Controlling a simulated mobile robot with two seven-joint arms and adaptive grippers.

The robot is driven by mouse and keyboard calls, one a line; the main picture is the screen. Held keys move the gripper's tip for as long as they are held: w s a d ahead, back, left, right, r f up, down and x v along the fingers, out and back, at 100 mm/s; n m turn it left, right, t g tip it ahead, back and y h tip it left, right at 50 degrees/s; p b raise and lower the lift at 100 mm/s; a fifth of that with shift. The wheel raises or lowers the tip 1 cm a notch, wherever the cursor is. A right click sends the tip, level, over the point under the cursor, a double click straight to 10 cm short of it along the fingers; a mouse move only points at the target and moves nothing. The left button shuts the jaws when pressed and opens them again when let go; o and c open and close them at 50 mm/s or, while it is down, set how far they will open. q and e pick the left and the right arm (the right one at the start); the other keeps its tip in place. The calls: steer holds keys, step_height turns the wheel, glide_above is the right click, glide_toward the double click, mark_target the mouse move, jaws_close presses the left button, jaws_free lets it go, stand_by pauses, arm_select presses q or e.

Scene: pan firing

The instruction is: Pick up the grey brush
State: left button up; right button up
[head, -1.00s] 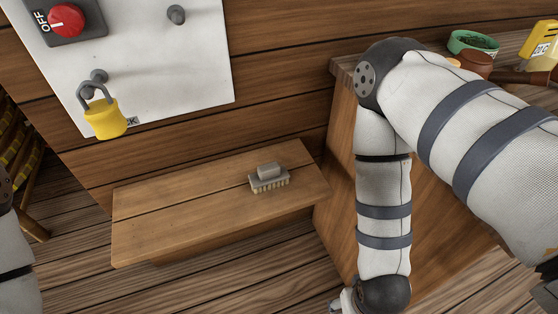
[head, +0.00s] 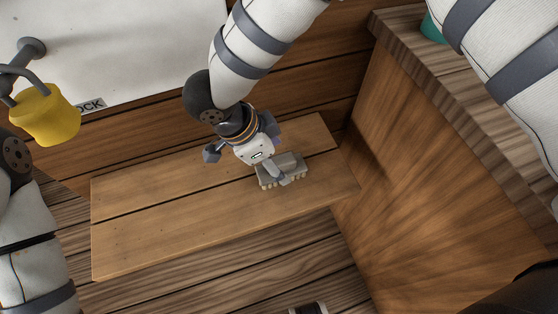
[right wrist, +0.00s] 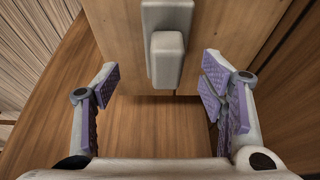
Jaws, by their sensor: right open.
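The grey brush (head: 293,164) rests on the wooden bench (head: 150,227), towards its right end, with its pale bristles down. My right gripper (head: 244,162) is just over the bench, at the brush's left side, and partly covers it in the head view. In the right wrist view the brush's grey block and raised grip (right wrist: 167,58) lie ahead, between the lines of the two spread fingers. My right gripper (right wrist: 158,82) is open with purple pads and nothing between them. Only part of my left arm shows at the left edge; its gripper is out of view.
A wooden cabinet (head: 440,170) stands close to the bench's right end. A white panel (head: 130,45) with a yellow padlock (head: 44,114) is on the plank wall behind. The bench's left part is clear.

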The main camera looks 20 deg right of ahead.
mark_target(287, 165)
steer(key=x, duration=0.6)
steer(key=shift+w+d+f, duration=0.25)
steer(key=shift+w+d, duration=0.1)
steer(key=shift+d, duration=0.05)
steer(key=shift+c, duration=0.6)
steer(key=c, duration=1.2)
